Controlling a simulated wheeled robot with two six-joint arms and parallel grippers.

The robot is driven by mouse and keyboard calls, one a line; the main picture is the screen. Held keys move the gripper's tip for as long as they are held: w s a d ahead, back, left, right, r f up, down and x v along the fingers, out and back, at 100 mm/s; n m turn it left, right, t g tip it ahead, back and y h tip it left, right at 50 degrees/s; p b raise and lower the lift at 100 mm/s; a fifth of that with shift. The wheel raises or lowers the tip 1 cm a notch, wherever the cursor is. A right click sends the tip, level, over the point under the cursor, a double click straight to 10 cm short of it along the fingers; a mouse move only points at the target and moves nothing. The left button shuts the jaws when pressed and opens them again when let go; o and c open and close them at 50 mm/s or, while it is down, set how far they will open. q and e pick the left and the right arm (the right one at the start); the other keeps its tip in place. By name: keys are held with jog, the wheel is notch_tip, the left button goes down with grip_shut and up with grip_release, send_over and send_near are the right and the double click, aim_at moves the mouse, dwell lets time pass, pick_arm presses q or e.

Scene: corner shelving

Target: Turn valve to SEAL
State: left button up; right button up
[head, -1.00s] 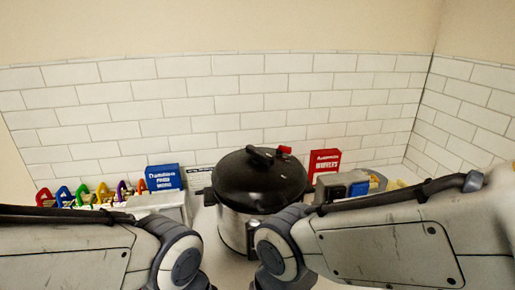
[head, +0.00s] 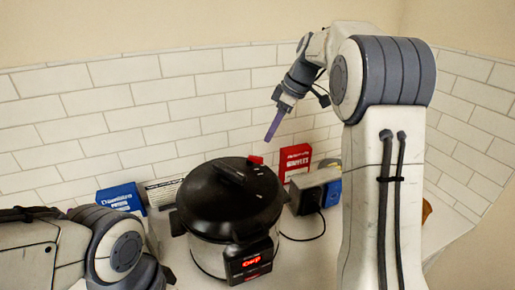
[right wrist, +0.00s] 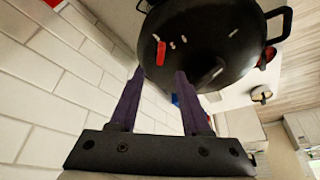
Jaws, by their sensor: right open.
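A pressure cooker (head: 236,215) with a black lid (head: 222,195) stands on the counter. A small red valve (head: 256,160) shows at the lid's back edge. In the right wrist view, the red valve (right wrist: 160,52) lies on the lid beside small white marks, too small to read. My right gripper (head: 269,138) is above and behind the cooker, its purple fingers pointing down. In the right wrist view, the right gripper (right wrist: 159,72) is open and empty, its fingertips apart and lined up either side of the valve; contact cannot be told. My left gripper is out of view.
A blue box (head: 122,198) stands left of the cooker. A red box (head: 295,160) and a grey-and-blue device (head: 315,190) with a cord stand right of it. The white tiled wall (head: 130,95) is close behind my right gripper. My left forearm covers the lower left.

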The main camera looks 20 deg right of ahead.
aim_at(258, 157)
jog(key=p+x, duration=0.2)
jog(key=x, duration=0.6)
jog(key=shift+a+f, duration=0.2)
jog(key=shift+w+a+f, duration=0.1)
jog(key=shift+w+f, duration=0.05)
jog(key=shift+f, duration=0.35)
grip_shut()
